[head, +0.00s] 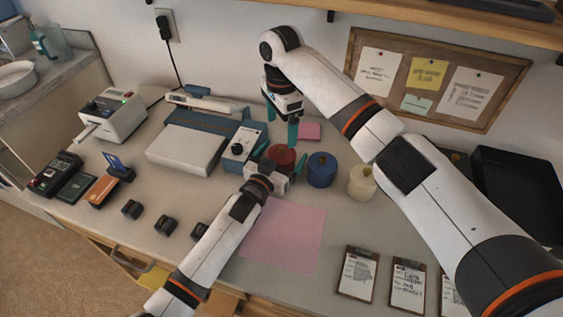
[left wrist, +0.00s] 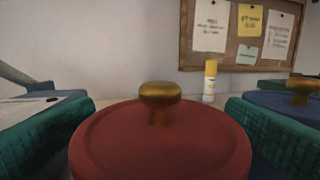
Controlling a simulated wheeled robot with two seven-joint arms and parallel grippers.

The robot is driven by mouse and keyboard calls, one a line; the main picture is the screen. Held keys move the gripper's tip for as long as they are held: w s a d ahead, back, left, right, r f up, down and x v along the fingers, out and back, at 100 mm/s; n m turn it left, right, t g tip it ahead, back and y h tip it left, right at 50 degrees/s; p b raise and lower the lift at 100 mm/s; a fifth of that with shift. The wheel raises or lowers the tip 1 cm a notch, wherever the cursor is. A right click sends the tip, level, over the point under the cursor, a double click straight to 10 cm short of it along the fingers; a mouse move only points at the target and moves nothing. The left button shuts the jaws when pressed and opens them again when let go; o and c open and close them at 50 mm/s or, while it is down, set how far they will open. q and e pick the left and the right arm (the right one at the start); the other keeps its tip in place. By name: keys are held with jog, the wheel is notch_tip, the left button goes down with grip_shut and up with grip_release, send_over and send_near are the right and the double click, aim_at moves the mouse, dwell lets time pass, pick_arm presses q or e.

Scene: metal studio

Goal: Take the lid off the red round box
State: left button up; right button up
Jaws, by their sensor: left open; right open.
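The red round box (head: 281,153) stands on the table among other round boxes. In the left wrist view its red lid (left wrist: 110,138) is on, with a gold knob (left wrist: 160,97) on top. My left gripper (head: 279,167) is open, low at the near side of the red box; in the left wrist view its teal fingers stand on either side of the box, and contact cannot be told. My right gripper (head: 282,122) is open and empty, its teal fingers pointing down above and just behind the red box.
A blue round box (head: 321,170) and a cream one (head: 362,182) stand to the right. A control box (head: 242,146) and a white-lidded device (head: 186,148) are to the left. A pink sheet (head: 285,236) lies in front. A yellow-capped stick (left wrist: 210,80) stands behind.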

aim_at(280, 150)
pick_arm(q)
jog(key=c, duration=1.5)
jog(key=shift+o, duration=0.2)
pick_arm(e)
jog(key=shift+o, duration=0.7)
jog(key=shift+s+a+r+n, duration=0.15)
jog(key=shift+s+r+n, duration=0.1)
jog(key=shift+n, duration=0.15)
jog(key=s+a+r+n+t+h, duration=0.2)
jog(key=s+r+n+t, duration=0.15)
jog(key=n, duration=0.25)
jog(key=shift+t, duration=0.25)
jog(key=x, duration=0.8)
jog(key=s+x, duration=0.1)
jog(key=x, duration=0.3)
jog(key=shift+f, duration=0.3)
